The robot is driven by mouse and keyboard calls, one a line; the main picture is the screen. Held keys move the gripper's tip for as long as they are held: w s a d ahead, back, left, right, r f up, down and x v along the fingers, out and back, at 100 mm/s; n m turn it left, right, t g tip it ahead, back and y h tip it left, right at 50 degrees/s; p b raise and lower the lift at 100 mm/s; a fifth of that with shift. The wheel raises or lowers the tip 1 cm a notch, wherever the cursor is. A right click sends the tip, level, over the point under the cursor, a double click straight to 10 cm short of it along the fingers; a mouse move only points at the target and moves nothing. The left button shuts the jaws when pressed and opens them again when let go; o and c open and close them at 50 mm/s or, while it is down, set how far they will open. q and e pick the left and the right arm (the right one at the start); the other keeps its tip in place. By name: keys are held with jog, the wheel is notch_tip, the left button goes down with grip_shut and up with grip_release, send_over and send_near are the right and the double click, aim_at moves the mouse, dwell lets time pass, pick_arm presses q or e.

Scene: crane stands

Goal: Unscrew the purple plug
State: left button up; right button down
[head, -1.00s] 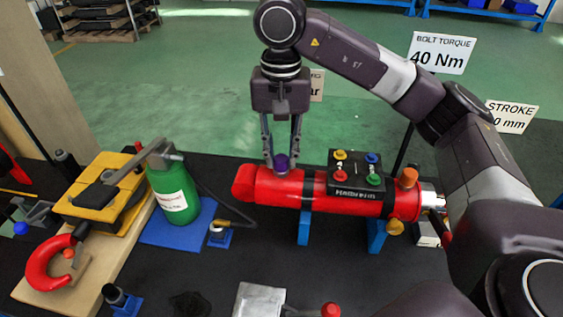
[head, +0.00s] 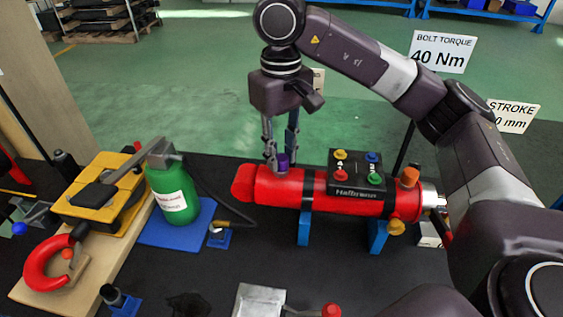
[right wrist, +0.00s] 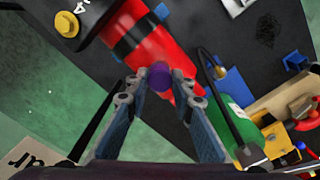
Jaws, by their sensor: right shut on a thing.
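The purple plug (head: 282,162) stands on top of the red cylinder (head: 268,187), near its left end. It also shows in the right wrist view (right wrist: 159,76), between my fingertips. My right gripper (head: 277,160) comes down from above and is shut on the purple plug. In the right wrist view, the fingers of my right gripper (right wrist: 159,90) close on it from both sides. Whether the plug's lower end is still in the cylinder is hidden. My left gripper is not in view.
A black box (head: 357,173) with coloured caps sits on the cylinder, right of the plug. An orange knob (head: 408,177) is further right. Blue stands (head: 377,236) hold the cylinder. A green bottle (head: 174,192) stands left on a blue mat (head: 150,232). A red hook (head: 45,262) lies far left.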

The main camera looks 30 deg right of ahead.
jog(key=shift+w+r+n, duration=0.1)
jog(key=shift+r+n, duration=0.05)
jog(key=shift+n, duration=0.95)
jog(key=n, duration=0.5)
jog(key=c, duration=1.6)
grip_release()
jog(key=shift+c, duration=0.7)
